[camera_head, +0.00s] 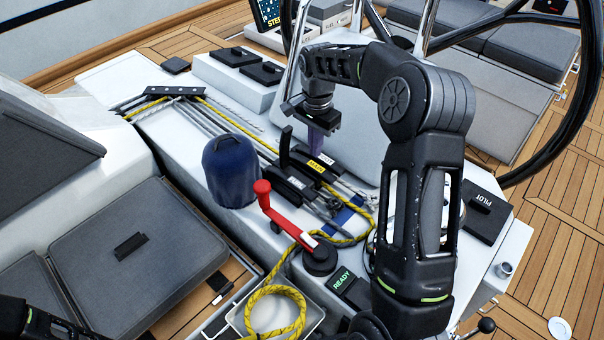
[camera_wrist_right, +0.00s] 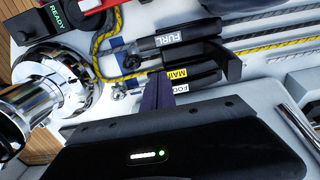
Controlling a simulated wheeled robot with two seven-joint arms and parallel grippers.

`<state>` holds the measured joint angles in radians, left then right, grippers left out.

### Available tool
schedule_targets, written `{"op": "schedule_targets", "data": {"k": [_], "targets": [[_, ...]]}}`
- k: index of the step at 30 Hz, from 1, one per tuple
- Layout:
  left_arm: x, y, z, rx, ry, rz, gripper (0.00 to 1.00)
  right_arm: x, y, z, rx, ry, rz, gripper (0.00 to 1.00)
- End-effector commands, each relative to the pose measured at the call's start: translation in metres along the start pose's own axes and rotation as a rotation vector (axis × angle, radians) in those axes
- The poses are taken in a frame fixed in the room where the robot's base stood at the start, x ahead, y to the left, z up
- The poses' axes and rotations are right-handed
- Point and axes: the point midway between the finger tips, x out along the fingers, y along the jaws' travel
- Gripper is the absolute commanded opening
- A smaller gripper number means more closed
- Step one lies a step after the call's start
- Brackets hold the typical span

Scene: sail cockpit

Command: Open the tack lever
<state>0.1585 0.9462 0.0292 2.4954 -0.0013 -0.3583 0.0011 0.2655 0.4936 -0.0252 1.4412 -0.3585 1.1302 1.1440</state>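A bank of black clutch levers (camera_head: 292,180) lies on the white console. In the right wrist view I read FURL on one lever (camera_wrist_right: 178,40) and MAIN on a yellow label (camera_wrist_right: 178,74). A white label beside it is partly covered by my gripper. I cannot read a tack label in either view, so I cannot tell which lever it is. One black handle (camera_head: 285,146) stands raised at the bank's far end. My right gripper (camera_head: 320,145) points down just above the levers, its dark purple fingers together with nothing seen between them; they also show in the wrist view (camera_wrist_right: 157,92). My left gripper is out of view.
A red-handled winch crank (camera_head: 284,216), a blue-capped winch (camera_head: 230,170) and a tray (camera_head: 312,318) with coiled yellow rope stand near the bank. A chrome winch (camera_wrist_right: 40,95) is close in the wrist view. The steering wheel (camera_head: 590,60) is at right.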

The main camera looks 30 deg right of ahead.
Motion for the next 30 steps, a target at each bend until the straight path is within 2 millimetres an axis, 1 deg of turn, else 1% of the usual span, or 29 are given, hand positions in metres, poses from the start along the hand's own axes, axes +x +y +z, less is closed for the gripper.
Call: {"op": "schedule_targets", "data": {"k": [1, 6, 12, 15, 18, 30], "targets": [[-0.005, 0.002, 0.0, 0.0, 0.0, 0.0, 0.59, -0.007, 0.0, 0.0, 0.0, 0.001, -0.001, 0.0], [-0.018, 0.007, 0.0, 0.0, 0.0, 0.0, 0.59, -0.026, 0.0, 0.0, 0.0, 0.001, -0.001, 0.0], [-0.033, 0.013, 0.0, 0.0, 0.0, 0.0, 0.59, -0.048, -0.001, 0.0, 0.0, 0.001, -0.002, 0.0], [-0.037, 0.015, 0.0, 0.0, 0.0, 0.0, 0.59, -0.055, -0.001, 0.0, 0.0, 0.001, -0.002, 0.0], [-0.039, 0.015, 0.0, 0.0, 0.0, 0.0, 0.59, -0.058, 0.0, 0.0, 0.0, 0.0, -0.001, 0.0], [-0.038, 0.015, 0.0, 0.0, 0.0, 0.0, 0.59, -0.057, 0.0, 0.0, 0.0, 0.0, -0.001, 0.0]]}}
